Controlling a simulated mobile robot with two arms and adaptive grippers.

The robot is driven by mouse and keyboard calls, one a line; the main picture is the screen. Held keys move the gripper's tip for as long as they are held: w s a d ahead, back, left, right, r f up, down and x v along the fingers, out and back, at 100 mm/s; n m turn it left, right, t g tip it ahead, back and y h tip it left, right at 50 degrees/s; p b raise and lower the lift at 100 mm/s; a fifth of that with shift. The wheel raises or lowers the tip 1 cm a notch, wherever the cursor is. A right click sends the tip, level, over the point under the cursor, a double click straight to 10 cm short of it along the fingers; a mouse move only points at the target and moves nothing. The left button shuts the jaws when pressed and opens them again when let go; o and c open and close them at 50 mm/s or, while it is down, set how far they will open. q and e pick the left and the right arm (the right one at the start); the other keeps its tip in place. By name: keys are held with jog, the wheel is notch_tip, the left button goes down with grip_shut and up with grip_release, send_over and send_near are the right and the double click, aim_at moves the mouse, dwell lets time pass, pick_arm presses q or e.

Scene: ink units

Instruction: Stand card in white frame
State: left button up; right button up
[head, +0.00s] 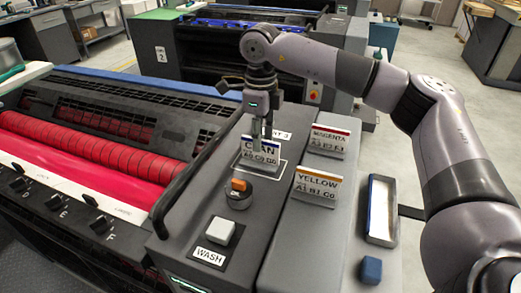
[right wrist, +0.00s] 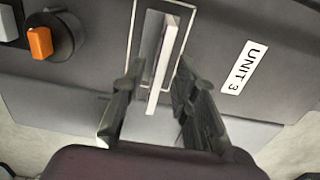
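The CYAN card (head: 262,151), white with a blue band, stands slightly leaned back on the grey console top beside the UNIT 3 label. The white frame (head: 283,172) is a thin outline on that surface, and the card's foot appears inside it. The frame also shows in the right wrist view (right wrist: 133,45), around the card seen edge-on (right wrist: 162,70). My right gripper (head: 262,133) is at the card's upper edge, fingers on either side. In the right wrist view the fingers (right wrist: 157,88) look apart, with a gap beside the card. My left gripper is out of view.
MAGENTA (head: 328,142) and YELLOW (head: 316,187) cards stand on the ledge to the right. An open tray (head: 381,210) and a blue block (head: 371,270) lie farther right. An orange knob (head: 238,190) and WASH button (head: 221,231) sit in front. Red rollers (head: 100,150) lie left.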

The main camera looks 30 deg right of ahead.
notch_tip(320, 180, up, 8)
jog(key=shift+f+b, duration=0.15)
jog(key=shift+b, duration=0.25)
